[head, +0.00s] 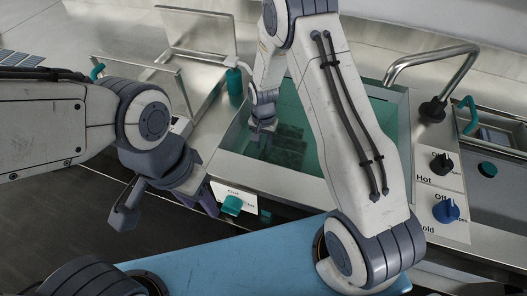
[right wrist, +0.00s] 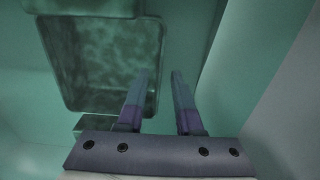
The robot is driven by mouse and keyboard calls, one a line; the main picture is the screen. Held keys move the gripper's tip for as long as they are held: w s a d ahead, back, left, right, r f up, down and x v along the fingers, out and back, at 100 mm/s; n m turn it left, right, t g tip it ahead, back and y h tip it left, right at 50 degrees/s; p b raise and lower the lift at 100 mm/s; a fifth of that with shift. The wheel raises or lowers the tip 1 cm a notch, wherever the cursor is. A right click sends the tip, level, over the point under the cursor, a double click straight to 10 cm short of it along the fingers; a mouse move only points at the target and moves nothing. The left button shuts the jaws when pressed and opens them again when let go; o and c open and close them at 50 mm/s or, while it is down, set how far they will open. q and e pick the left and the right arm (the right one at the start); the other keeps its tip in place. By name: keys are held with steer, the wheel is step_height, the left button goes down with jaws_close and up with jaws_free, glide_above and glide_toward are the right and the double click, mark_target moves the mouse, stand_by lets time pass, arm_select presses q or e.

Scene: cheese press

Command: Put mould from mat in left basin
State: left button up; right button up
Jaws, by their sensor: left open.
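A square, rimmed mould (right wrist: 104,62) with a mottled dark-green face lies low in the green-tinted basin, in the right wrist view. In the head view the basin (head: 396,120) is at centre, and a dark blocky shape (head: 289,150) shows on its floor. My right gripper (head: 263,130) reaches down into the basin beside that shape. In the right wrist view its fingers (right wrist: 160,75) are apart, the left one overlapping the mould's right edge; contact cannot be told. My left gripper (head: 166,214) is open and empty, left of the basin. The mat is not identifiable.
A bent tap (head: 437,60) and Hot and Cold knobs (head: 446,211) stand right of the basin. A teal outlet handle (head: 231,205) is on the front edge.

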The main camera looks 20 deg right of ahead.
step_height(320, 180, up, 7)
steer(key=shift+f, duration=0.2)
steer(key=s+a+r+n, duration=0.3)
steer(key=s+r, duration=0.2)
steer(key=s, duration=0.1)
steer(key=s+a+r+n, duration=0.3)
steer(key=s+r, duration=0.2)
steer(key=s+a+r+n, duration=0.3)
steer(key=s+a+r, duration=0.1)
steer(key=s+r, duration=0.1)
steer(key=shift+s+r+y, duration=0.4)
steer(key=shift+s, duration=0.4)
steer(key=s+r+n, duration=0.2)
steer(key=s+n, duration=0.3)
steer(key=s, duration=0.5)
steer(key=shift+d+r, duration=0.2)
steer(key=shift+d, duration=0.25)
step_height(320, 180, up, 8)
steer(key=p, duration=0.8)
steer(key=shift+r+p, duration=0.2)
steer(key=shift+p, duration=0.1)
